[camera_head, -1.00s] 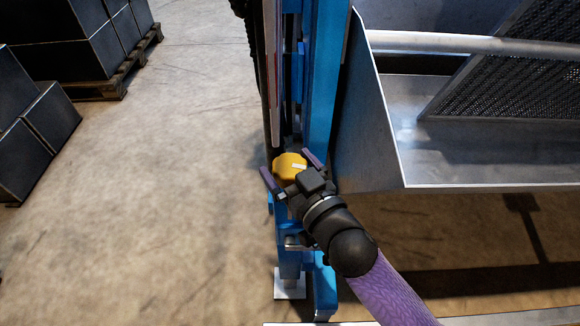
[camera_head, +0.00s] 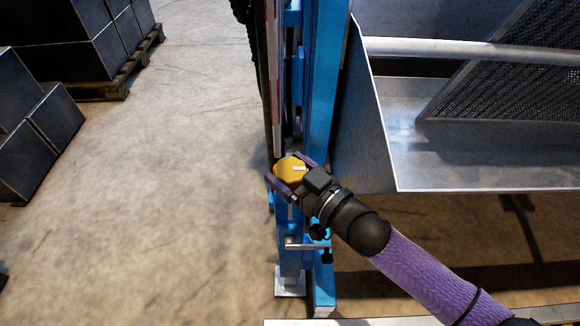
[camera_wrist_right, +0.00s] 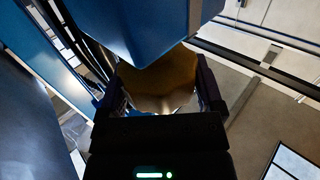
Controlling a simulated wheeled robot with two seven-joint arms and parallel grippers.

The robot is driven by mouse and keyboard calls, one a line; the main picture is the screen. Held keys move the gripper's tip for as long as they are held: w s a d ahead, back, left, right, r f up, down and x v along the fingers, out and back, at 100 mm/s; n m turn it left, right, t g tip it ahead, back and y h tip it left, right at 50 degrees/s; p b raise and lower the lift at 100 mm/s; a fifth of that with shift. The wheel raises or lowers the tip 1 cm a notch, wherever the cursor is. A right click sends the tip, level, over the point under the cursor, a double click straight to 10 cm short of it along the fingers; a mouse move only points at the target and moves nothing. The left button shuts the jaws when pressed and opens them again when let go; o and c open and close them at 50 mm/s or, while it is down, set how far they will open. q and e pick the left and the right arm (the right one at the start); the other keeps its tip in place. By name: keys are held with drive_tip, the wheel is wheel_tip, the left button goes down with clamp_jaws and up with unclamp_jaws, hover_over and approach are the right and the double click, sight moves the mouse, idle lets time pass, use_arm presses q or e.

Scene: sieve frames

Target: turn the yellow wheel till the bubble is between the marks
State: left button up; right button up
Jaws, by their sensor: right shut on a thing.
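The yellow wheel (camera_head: 289,170) sits low on the blue upright of the frame in the head view, with a small white mark on it. My right gripper (camera_head: 291,173) is shut on the wheel, one finger on each side. In the right wrist view the wheel (camera_wrist_right: 160,84) shows dull and shadowed between the two fingers of the right gripper (camera_wrist_right: 160,92), below a blue beam. I cannot make out the bubble or its marks in either view. My left gripper is not in view.
The blue upright (camera_head: 326,80) rises beside the wheel. A grey metal trough (camera_head: 470,165) with a mesh screen (camera_head: 510,80) stands to its right. Dark boxes (camera_head: 60,45) on a pallet (camera_head: 125,75) are at the far left. The concrete floor between is clear.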

drive_tip(key=o, duration=0.9)
drive_tip(key=shift+o, duration=0.5)
drive_tip(key=shift+s+d+r+p, duration=0.1)
drive_tip(key=shift+s+d+p, duration=0.1)
drive_tip(key=shift+s+p, duration=0.1)
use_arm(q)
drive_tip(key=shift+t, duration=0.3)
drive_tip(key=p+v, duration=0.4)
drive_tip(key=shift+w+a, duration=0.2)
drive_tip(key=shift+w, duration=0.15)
use_arm(e)
drive_tip(key=v, duration=0.9)
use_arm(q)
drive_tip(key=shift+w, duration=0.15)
use_arm(e)
drive_tip(key=shift+d, duration=0.1)
